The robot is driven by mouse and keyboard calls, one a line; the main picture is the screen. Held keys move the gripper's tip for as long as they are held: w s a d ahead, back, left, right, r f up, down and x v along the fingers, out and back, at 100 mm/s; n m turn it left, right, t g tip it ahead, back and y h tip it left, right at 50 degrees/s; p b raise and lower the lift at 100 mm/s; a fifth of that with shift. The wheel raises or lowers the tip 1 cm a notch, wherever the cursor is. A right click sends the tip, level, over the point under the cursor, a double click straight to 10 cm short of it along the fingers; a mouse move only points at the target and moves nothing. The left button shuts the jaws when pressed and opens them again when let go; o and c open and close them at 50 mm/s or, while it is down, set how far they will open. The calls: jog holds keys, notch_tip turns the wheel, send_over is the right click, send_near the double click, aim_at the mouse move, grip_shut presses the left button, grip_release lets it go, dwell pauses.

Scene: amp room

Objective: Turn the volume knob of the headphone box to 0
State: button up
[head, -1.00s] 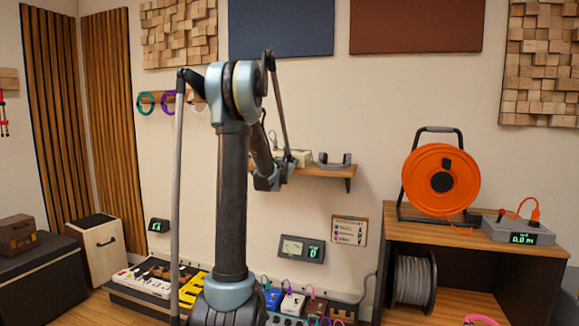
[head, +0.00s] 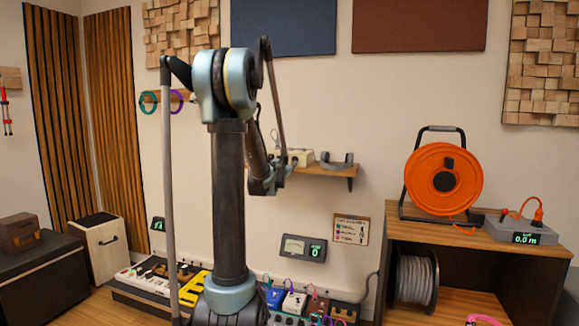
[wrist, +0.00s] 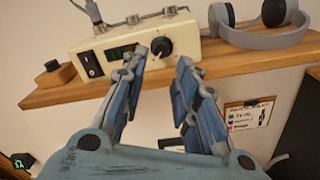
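The headphone box (wrist: 105,62) is cream and sits on a wooden shelf, tilted in the wrist view. Its dark round volume knob (wrist: 162,47) is on the front face, right of a small green display (wrist: 120,53) that I cannot read. My gripper (wrist: 163,58) is open, with its two blue fingers apart and pointing at the knob. The left fingertip covers part of the front beside the knob; the right fingertip is to the knob's right. I cannot tell whether either touches it.
Grey headphones (wrist: 262,30) lie right of the box on the shelf (wrist: 240,62). Jacks and a cable stand on the box top. An orange cable reel (head: 441,181) stands on the right cabinet.

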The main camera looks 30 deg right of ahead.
jog(key=shift+v, duration=2.4)
jog(key=shift+a, duration=0.15)
jog(key=s+a+f+m+g+y, duration=0.3)
jog(key=s+a+f+m, duration=0.4)
jog(key=s+a, duration=0.4)
jog(key=s+a+f+m+g+y, duration=0.3)
jog(key=s+a+f, duration=0.7)
jog(key=a, duration=0.7)
jog(key=s+a+f+m+g+y, duration=0.4)
jog(key=s+a+f+m+y, duration=0.3)
jog(key=s+a+m, duration=0.4)
jog(key=s+a+f, duration=0.1)
jog(key=s+a, duration=0.1)
jog(key=a, duration=0.2)
jog(key=shift+f, duration=0.25)
